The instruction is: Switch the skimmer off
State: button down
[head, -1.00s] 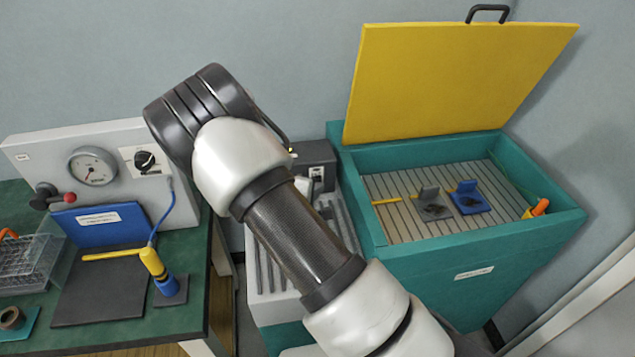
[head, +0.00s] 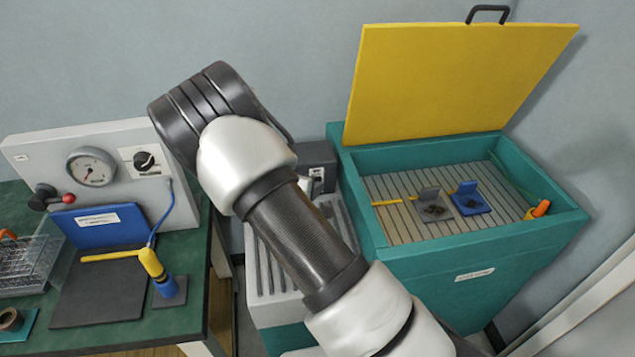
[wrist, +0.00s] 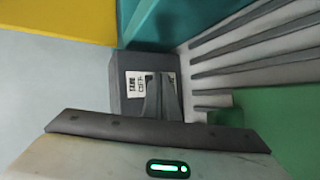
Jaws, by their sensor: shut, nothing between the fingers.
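The skimmer seems to be the dark grey box (head: 318,157) behind the ribbed grey top, between the bench and the teal tank. My arm partly covers it in the head view. In the wrist view the box (wrist: 122,88) shows a white label plate (wrist: 134,85) with dark print, too small to read surely. My gripper (wrist: 161,80) is shut and empty, with its fingers in front of the plate. They hide its middle, including any switch there. I cannot tell whether they touch it.
The teal tank (head: 460,262) stands right with its yellow lid (head: 450,85) raised. The ribbed grey top (head: 265,262) lies beneath my arm. A green bench (head: 185,325) with a gauge panel (head: 50,152) and a yellow-and-blue tool (head: 153,265) stands left.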

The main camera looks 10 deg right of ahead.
jog(key=shift+s, duration=0.1)
jog(key=shift+s+b, duration=0.5)
jog(key=shift+s, duration=0.15)
jog(key=shift+f, duration=0.1)
jog(key=shift+s+f+b, duration=0.15)
jog(key=shift+s+b, duration=0.35)
jog(key=shift+s, duration=0.45)
jog(key=shift+s+f+b, duration=0.15)
jog(key=shift+s+b, duration=0.3)
jog(key=shift+s, duration=1.1)
